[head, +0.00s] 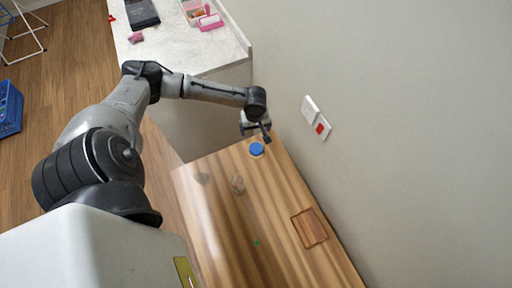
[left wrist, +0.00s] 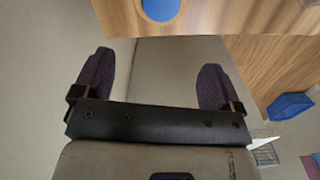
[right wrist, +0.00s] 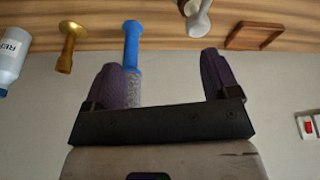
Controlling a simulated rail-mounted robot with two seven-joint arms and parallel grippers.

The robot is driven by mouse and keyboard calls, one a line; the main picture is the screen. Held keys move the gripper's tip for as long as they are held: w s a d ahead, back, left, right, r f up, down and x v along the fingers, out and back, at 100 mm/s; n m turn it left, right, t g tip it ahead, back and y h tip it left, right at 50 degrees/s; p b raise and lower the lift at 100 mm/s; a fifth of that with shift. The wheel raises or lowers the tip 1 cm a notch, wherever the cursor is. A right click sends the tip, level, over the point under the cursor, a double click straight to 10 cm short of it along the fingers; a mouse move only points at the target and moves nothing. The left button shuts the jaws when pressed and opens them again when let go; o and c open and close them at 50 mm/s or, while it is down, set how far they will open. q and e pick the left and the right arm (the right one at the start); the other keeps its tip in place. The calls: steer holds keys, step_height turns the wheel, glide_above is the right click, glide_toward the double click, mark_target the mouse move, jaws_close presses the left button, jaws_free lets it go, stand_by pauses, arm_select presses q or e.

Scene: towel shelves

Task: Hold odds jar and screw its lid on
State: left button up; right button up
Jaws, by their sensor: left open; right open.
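A flat round blue lid (head: 257,148) lies on the wooden table near its far end in the head view. It also shows at the top edge of the left wrist view (left wrist: 161,8). A small clear jar (head: 237,184) with something brownish inside, seemingly the odds jar, stands uncapped nearer the table's middle. My left gripper (head: 256,132) is open and empty, just beyond the lid at the table's far edge. My right gripper (right wrist: 165,85) shows only in its wrist view, open and empty, with a blue-handled item (right wrist: 132,45) beyond its left finger.
A shallow wooden tray (head: 309,228), a faint clear object (head: 202,179) and a small green item (head: 256,242) are on the table. The right wrist view shows a gold item (right wrist: 69,48) and a white bottle (right wrist: 10,52). A wall borders the table's right side.

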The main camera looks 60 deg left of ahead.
arm_select(q)
glide_above(256, 147)
steer(key=f, duration=0.8)
steer(key=shift+a+f, duration=0.3)
steer(key=shift+d+f, duration=0.2)
steer(key=shift+f, duration=2.45)
steer(key=shift+c, duration=0.2)
steer(key=c, duration=0.9)
